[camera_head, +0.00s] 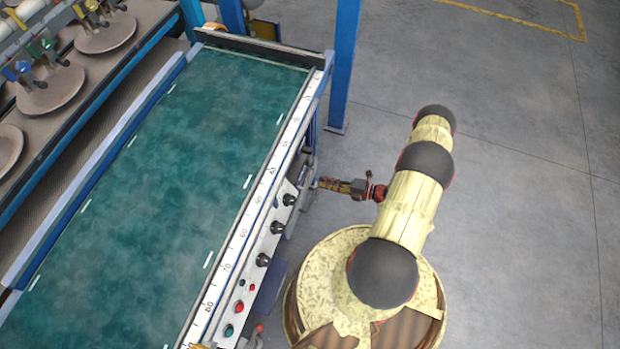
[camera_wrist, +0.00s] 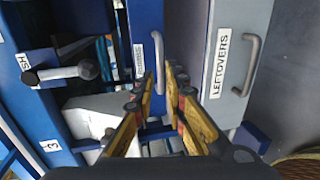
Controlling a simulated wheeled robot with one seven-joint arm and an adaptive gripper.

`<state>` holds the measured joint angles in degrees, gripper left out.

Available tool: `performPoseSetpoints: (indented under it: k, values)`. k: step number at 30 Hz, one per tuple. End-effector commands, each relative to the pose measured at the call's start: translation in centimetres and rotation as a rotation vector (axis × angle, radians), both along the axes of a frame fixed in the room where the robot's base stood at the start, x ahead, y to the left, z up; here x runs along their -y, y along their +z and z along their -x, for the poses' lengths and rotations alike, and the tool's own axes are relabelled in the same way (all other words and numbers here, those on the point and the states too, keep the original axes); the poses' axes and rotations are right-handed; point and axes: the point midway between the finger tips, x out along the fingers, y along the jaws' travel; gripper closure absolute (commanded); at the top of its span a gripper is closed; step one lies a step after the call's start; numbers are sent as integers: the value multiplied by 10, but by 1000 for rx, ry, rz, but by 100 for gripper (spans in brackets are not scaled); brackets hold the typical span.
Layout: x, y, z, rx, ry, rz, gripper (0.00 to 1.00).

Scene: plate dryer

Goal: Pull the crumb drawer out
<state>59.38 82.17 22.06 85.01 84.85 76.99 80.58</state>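The wrist view shows a blue drawer front (camera_wrist: 146,18) with a small white label too blurred to read; I take it for the crumb drawer. Its upright grey bar handle (camera_wrist: 158,50) is at the drawer's right side. My gripper (camera_wrist: 160,76) has its yellow fingers apart, with the handle's lower part appearing between the tips. I cannot tell whether they touch it. In the head view my gripper (camera_head: 322,183) points left at the machine's side, under the table edge; the drawer is not clearly visible there.
A grey drawer labelled LEFTOVERS (camera_wrist: 222,62) with its own handle (camera_wrist: 252,65) is close on the right. A black-knobbed lever (camera_wrist: 88,69) sticks out on the left. Control knobs (camera_head: 263,260) line the green table's (camera_head: 170,190) side. Grey floor (camera_head: 500,150) is open to the right.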

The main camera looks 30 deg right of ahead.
Motion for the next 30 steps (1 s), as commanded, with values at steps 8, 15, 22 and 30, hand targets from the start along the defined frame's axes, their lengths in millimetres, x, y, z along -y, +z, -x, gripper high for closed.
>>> performPoseSetpoints:
  k: [8, 15, 22, 30]
  values:
    - [-27, -10, -31, 1, 6, -1, 86]
    - [-42, -15, -51, 1, 5, 2, 86]
    - [-45, -15, -55, 2, 3, 2, 86]
    - [-44, -15, -55, 2, 3, 2, 94]
